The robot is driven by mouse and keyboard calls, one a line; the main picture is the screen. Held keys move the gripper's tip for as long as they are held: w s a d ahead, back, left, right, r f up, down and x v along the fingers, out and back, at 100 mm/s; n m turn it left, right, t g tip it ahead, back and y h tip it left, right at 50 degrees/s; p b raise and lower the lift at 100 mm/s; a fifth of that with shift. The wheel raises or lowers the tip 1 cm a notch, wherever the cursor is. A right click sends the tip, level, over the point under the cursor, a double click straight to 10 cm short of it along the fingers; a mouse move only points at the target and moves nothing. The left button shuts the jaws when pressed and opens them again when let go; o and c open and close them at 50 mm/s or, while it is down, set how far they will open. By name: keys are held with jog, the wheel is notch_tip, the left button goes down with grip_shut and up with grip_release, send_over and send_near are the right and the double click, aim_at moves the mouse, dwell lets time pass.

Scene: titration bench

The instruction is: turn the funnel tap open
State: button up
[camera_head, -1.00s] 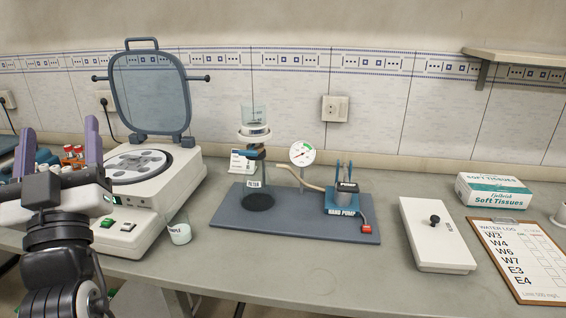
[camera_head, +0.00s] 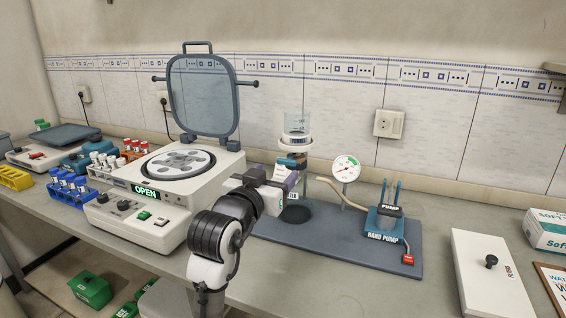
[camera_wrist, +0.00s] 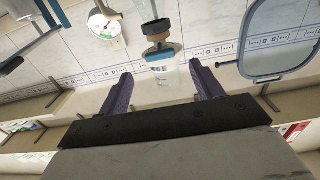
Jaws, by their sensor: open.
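The filter funnel stands on the grey-blue pump base; its clear glass cup (camera_head: 294,103) rises above a white collar (camera_head: 296,139). A blue tap (camera_head: 288,162) shows below the collar in the head view. My gripper (camera_head: 287,182) is just below and in front of the tap, and its purple fingers hide part of the stand. In the wrist view, which is upside down, my gripper (camera_wrist: 161,76) is open, with the funnel's glass (camera_wrist: 163,72) seen between its spread fingers. Gaps show on both sides. I cannot tell how the tap handle is turned.
A round gauge (camera_head: 346,168) and the hand pump (camera_head: 385,220) stand right of the funnel. The centrifuge (camera_head: 128,208) with its raised lid (camera_head: 203,98) is at left, near my arm. A white filter box (camera_head: 492,278) is at right. The bench front between is clear.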

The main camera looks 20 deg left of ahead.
aim_at(285, 163)
jog(key=w, duration=0.5)
jog(key=shift+w+d+p, duration=0.1)
jog(key=shift+w+p, duration=0.05)
jog(key=shift+p, duration=0.25)
jog(key=c, duration=1)
